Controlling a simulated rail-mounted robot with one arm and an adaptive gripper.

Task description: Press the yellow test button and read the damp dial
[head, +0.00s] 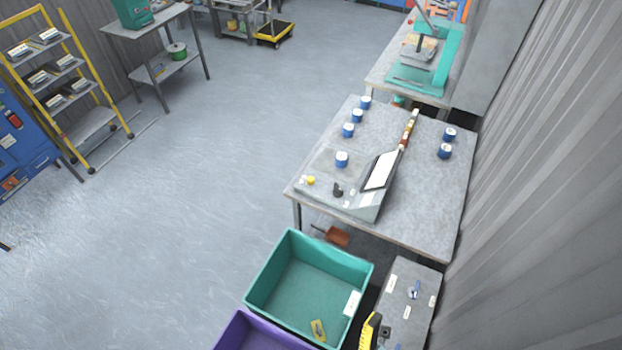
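The yellow button (311,180) sits on a flat panel at the near left part of the grey worktable (435,200). A blue jar with a white top (342,159) stands behind it on the same panel. A black knob or lever (338,190) is to its right. My gripper is not in view.
Several more blue jars (348,130) stand on the worktable. A teal bin (309,285) and a purple bin (255,335) stand in front of it. A low grey cabinet (420,290) is at the lower right, by the corrugated wall. Open floor (210,170) lies to the left.

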